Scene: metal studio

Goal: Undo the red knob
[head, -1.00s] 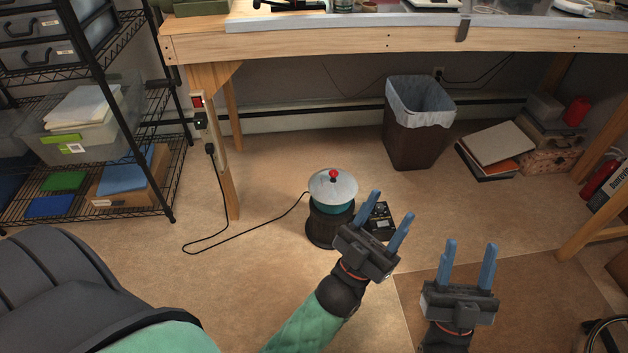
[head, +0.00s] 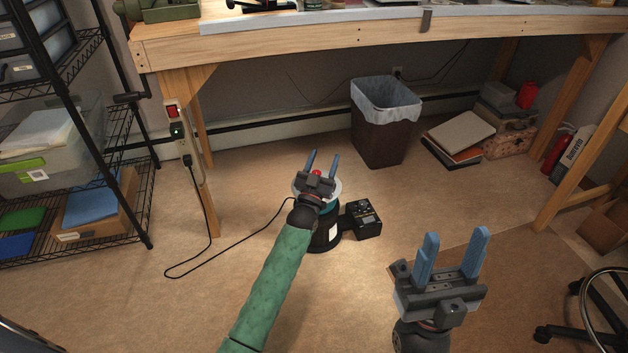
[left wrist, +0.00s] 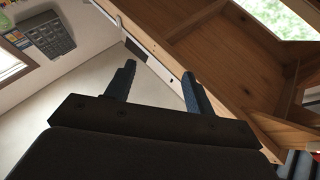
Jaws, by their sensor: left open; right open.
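The red knob (head: 317,172) sits on top of the round, light-topped device (head: 331,186), which stands on the floor under the bench. My left gripper (head: 322,160) is open in front of the device in the head view and hides much of its top. The knob shows between the gripper's base and fingers; I cannot tell whether they touch. In the left wrist view the open left fingers (left wrist: 158,88) have nothing between them, and no knob shows. My right gripper (head: 453,258) is open and empty at the lower right, apart from the device.
A black control box (head: 366,220) adjoins the device. A black cord (head: 213,268) runs over the floor to an outlet on the bench leg. A lined bin (head: 380,135) stands behind, a wire shelf (head: 130,170) at left. Floor between device and bin is clear.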

